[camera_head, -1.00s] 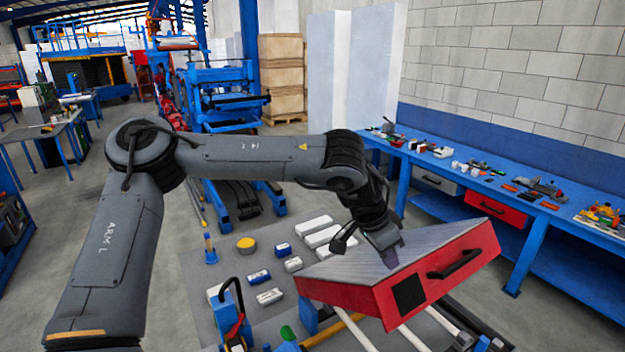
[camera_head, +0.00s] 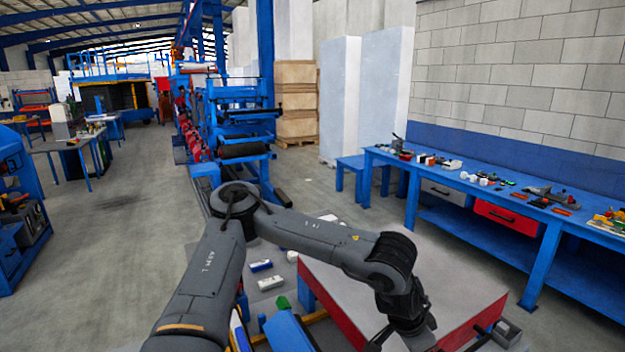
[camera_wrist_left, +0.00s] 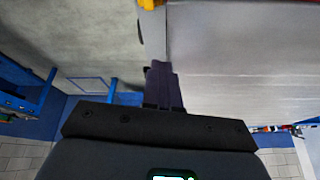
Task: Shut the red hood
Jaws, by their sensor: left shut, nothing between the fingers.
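The red hood (camera_head: 470,325) is a box-like cover with a plain grey top and red sides, at the lower right of the head view. Its top looks close to level, and its front lower part is cut off by the picture edge. My left gripper (camera_wrist_left: 163,85) is shut and empty. In the wrist view its fingers are by the edge of a broad pale grey surface (camera_wrist_left: 240,60), which looks like the hood's top. In the head view my left wrist is over the hood's front part and hides some of it; contact cannot be told. My right gripper is out of view.
Small blue and white blocks (camera_head: 262,266) lie on a grey surface left of the hood. A blue workbench (camera_head: 450,180) with tools and a red drawer (camera_head: 507,217) stands along the right wall. Open floor (camera_head: 120,250) lies to the left.

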